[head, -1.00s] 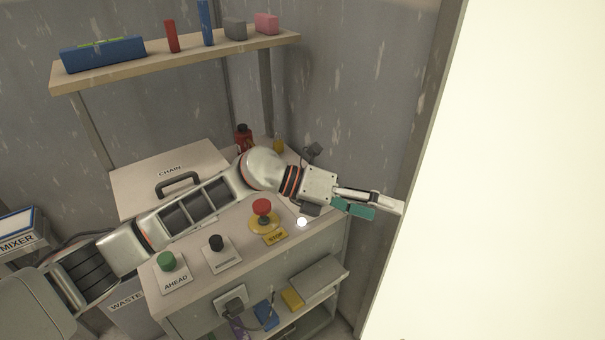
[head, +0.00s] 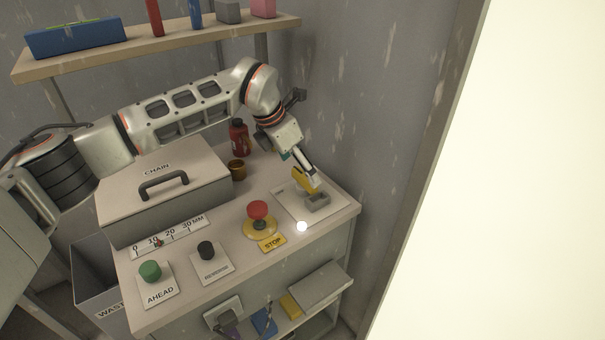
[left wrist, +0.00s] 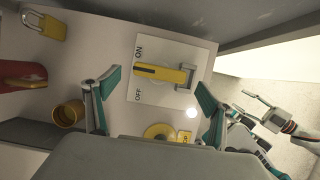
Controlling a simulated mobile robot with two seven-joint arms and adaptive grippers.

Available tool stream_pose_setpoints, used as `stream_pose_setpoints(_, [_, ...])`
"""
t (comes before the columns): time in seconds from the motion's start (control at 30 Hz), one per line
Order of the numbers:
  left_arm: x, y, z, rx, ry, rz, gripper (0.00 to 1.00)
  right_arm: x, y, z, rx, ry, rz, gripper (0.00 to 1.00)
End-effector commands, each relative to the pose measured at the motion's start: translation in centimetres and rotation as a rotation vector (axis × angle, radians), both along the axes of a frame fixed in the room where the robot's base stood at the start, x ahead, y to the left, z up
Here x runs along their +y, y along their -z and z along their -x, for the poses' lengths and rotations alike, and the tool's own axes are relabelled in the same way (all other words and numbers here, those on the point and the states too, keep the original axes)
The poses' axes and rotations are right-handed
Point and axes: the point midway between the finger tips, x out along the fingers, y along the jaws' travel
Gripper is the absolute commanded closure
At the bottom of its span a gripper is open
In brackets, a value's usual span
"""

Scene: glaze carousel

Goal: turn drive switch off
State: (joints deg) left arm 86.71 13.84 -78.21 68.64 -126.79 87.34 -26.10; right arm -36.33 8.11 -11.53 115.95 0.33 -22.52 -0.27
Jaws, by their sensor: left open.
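The drive switch is a pale plate (head: 287,196) marked ON and OFF in the left wrist view, at the bench's right end. Its yellow handle (left wrist: 160,73) sits on a grey base (head: 317,201). In the left wrist view the handle lies between the two words; I cannot tell which it is set to. My left gripper (head: 306,173) is above the switch, pointing down. Its teal-padded fingers (left wrist: 157,80) are spread wide on either side of the plate, with nothing between them held. My right gripper (left wrist: 251,106) shows at the far right of the left wrist view, its fingers apart and empty.
A red STOP button (head: 258,210), a black knob (head: 206,249) and a green AHEAD button (head: 150,271) line the bench front. The CHAIN box (head: 206,187), a red bottle (head: 239,137) and an amber cup (head: 237,169) stand behind. A wall rises at right.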

Motion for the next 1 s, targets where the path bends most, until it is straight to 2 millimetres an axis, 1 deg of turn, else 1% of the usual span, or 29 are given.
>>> stream_pose_setpoints(0.03, [-0.3,1.0,-0.1,0.004,0.001,0.002,0.18,-0.1,0.2,0.1,0.003,0.0,0.002,0.56])
stream_pose_setpoints(0.2, [-0.9,2.4,-0.5,0.0,0.001,0.003,0.18,-0.3,0.2,0.0,-0.002,0.003,0.007,0.56])
stream_pose_setpoints(0.33, [-1.0,2.8,-0.7,0.0,0.001,0.003,0.18,-0.4,0.1,-0.3,-0.006,0.003,0.009,0.56])
stream_pose_setpoints(0.57, [-1.0,2.8,-0.7,0.0,0.0,0.002,0.18,-0.4,-0.3,-1.0,-0.018,0.004,0.009,0.56])
stream_pose_setpoints(0.67, [-1.0,2.8,-0.7,0.0,0.0,0.002,0.41,-0.4,-0.2,-1.0,-0.017,0.003,0.008,0.56])
stream_pose_setpoints(0.7, [-1.0,2.8,-0.7,0.0,0.0,0.002,0.52,-0.4,-0.2,-0.9,-0.016,0.003,0.009,0.56])
stream_pose_setpoints(0.73, [-1.0,2.8,-0.7,0.0,0.0,0.002,0.56,-0.4,-0.2,-0.9,-0.016,0.003,0.009,0.56])
stream_pose_setpoints(1.0, [-1.0,2.7,-0.7,-0.002,-0.01,0.001,0.56,-0.3,-0.2,-0.7,-0.011,0.003,0.007,0.56])
